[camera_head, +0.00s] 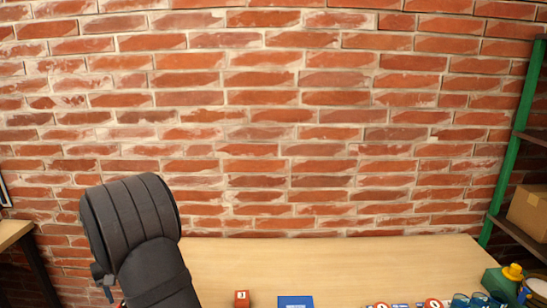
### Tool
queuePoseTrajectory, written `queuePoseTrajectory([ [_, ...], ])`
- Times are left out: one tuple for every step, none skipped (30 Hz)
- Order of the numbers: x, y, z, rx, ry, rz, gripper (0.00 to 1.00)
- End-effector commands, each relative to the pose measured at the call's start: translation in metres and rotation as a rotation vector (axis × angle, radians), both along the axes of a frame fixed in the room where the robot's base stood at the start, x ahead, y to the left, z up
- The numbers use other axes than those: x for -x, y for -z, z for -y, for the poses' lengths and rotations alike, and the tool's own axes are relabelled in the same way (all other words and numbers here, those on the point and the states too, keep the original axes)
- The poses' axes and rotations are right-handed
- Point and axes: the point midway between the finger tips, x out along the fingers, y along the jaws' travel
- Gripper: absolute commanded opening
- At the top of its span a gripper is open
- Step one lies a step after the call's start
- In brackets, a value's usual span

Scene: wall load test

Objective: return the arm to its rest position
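My arm shows at the lower left of the head view as a thick dark grey padded link, bent at a rounded joint, in front of the table (330,262). The end of the arm is not clearly visible, so my gripper is not in view. A small dark piece and a bit of red show at the left edge of the arm. The arm hides the table's left part.
A red numbered block (242,299), a blue item (295,302) and several small items line the table's near edge. Green-framed shelving (515,140) holds a cardboard box (529,211). A brick wall (270,130) stands behind.

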Motion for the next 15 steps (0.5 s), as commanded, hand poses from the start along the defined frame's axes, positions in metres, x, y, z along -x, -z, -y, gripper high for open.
queuePoseTrajectory([
  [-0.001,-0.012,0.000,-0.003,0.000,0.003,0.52],
  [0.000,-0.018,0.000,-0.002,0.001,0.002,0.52],
  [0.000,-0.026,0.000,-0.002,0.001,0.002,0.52],
  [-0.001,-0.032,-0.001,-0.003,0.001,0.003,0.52],
  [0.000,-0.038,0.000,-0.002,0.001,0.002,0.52],
  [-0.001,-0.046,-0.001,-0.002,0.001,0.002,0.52],
  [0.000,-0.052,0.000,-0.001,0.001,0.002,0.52],
  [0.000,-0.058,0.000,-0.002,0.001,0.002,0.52],
  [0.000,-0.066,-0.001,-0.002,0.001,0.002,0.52],
  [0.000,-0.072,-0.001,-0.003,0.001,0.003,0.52],
  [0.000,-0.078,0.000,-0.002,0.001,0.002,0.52],
  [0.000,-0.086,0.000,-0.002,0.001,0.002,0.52],
  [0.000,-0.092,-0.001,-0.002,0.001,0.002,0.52],
  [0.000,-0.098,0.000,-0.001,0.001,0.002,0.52],
  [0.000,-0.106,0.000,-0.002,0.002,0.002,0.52],
])
